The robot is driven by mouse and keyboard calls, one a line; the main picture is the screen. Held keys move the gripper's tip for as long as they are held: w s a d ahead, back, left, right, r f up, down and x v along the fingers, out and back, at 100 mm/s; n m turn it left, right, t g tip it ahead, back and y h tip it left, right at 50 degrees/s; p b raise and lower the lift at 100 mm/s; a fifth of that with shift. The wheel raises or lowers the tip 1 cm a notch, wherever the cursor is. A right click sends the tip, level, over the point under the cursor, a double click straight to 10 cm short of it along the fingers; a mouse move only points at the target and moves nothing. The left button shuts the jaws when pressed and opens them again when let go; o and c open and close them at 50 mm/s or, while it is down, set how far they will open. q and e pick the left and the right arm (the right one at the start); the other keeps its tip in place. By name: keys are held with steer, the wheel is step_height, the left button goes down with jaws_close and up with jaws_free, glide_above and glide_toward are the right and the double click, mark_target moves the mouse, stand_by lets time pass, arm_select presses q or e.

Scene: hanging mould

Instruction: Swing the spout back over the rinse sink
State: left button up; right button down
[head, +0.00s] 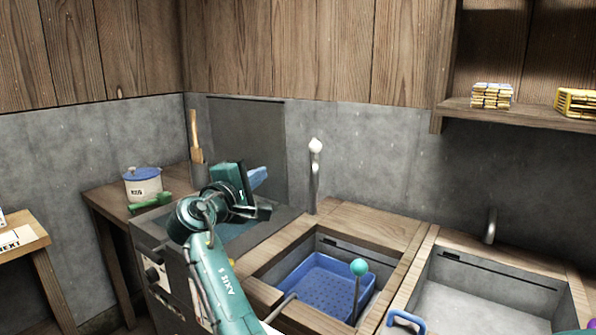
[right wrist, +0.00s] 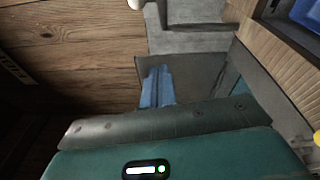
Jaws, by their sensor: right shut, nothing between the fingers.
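An upright metal pipe with a white rounded tip (head: 315,180) stands at the back, left of a wood-framed basin that holds a blue perforated tray (head: 335,283). A grey basin (head: 475,305) lies to its right, with a short bent metal pipe (head: 490,226) at its back edge. I cannot tell for certain which pipe is the spout. My right gripper (head: 259,177) is shut and empty, left of the white-tipped pipe and apart from it. Its blue fingers show in the right wrist view (right wrist: 157,88). My left gripper is not in view.
A rod with a teal ball (head: 359,267) rises by the blue tray. A blue handle (head: 406,320) is at the front. A blue-lidded pot (head: 143,184) and green object (head: 150,202) sit on the left counter. A shelf (head: 520,112) hangs at right.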

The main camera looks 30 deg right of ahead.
mark_target(314, 151)
steer(key=w+d+r+p, duration=0.1)
steer(key=d+r, duration=0.2)
steer(key=d, duration=0.8)
steer(key=shift+w+g+h, duration=0.25)
steer(key=shift+g+h, duration=0.05)
steer(key=shift+h, duration=0.1)
steer(key=shift+r, duration=0.1)
steer(key=shift+s+d+r+m+p, duration=0.15)
steer(key=shift+s+d+m+p, duration=0.15)
steer(key=shift+s+d+p, duration=0.85)
steer(key=shift+d, duration=0.2)
steer(key=shift+w, duration=0.1)
